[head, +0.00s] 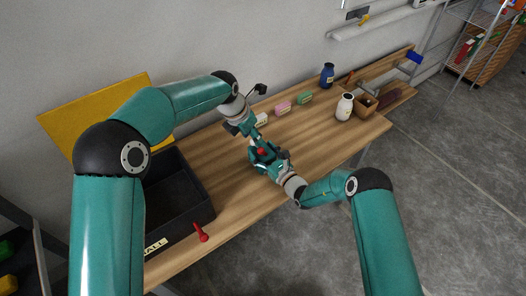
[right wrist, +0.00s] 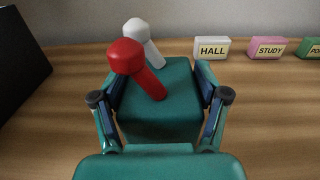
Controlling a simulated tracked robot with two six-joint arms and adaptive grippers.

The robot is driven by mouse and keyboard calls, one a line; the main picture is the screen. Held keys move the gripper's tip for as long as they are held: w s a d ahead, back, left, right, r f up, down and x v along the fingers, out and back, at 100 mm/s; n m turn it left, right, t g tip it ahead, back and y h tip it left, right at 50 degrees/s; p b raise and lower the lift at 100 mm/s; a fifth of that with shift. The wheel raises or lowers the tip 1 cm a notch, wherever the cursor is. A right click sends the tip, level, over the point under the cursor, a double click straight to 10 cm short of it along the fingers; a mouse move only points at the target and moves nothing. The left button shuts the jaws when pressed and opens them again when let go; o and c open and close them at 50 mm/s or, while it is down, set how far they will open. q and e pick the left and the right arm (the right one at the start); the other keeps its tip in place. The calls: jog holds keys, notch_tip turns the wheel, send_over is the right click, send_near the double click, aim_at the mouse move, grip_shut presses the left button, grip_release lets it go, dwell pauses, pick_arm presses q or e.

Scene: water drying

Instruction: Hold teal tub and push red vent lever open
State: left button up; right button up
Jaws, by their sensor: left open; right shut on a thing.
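The teal tub (right wrist: 160,105) sits between the two fingers of my right gripper (right wrist: 160,108), which is shut on its sides. In the head view my right gripper (head: 266,160) holds it over the wooden table, and the tub is largely hidden among teal arm parts. The red lever (right wrist: 140,68) stands on the tub's top, tilted with its knob to the upper left; its red shows in the head view (head: 261,152). A white lever (right wrist: 145,42) leans similarly behind it. My left gripper (head: 250,130) is open just behind the tub; contact with the lever cannot be told.
HALL (right wrist: 212,48), STUDY (right wrist: 268,47) and green (head: 305,97) blocks line the table's back. A black crate (head: 205,195) stands left, a red knobbed piece (head: 201,233) at its front. A white jar (head: 345,107), blue bottle (head: 327,76) and wooden box (head: 365,105) stand right.

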pick_arm(q)
jog(key=c, duration=0.5)
jog(key=shift+m, duration=0.4)
jog(key=shift+c, duration=1.3)
jog(key=shift+s+d+f+m+h, duration=0.1)
jog(key=shift+s+d+m+h, duration=0.1)
jog(key=shift+m, duration=0.4)
jog(key=shift+s+d+f+m+h, duration=0.1)
jog(key=shift+s+d+m, duration=0.05)
jog(key=shift+m, duration=0.45)
grip_shut()
jog(key=s+a+m+h, duration=0.1)
jog(key=a, duration=0.7)
jog(key=shift+s+a+f, duration=0.15)
jog(key=shift+a+f, duration=0.1)
jog(key=shift+f, duration=0.15)
